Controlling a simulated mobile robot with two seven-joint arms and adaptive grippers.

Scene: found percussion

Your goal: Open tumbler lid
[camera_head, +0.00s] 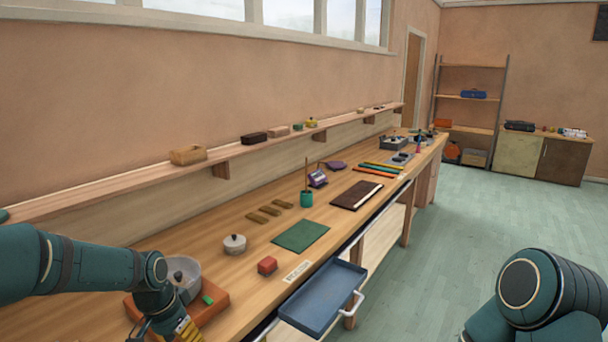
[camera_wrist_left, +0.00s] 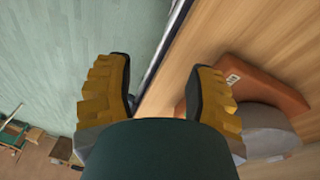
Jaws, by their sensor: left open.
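A grey round drum (camera_head: 190,284) stands on an orange-brown base (camera_head: 213,303) at the left front of the bench, with a small green part (camera_head: 207,300) on the base. A dark knob (camera_head: 178,276) shows at its top, but my left arm partly hides it and I cannot tell how the lid sits. My left gripper (camera_head: 172,333) is low in front of the base. The left wrist view shows its yellow fingers (camera_wrist_left: 160,92) apart and empty, with the grey drum (camera_wrist_left: 268,130) and orange base (camera_wrist_left: 262,88) to their right. My right gripper is out of view.
A blue open drawer or tray (camera_head: 318,300) juts out from the bench front. The floor beyond is clear.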

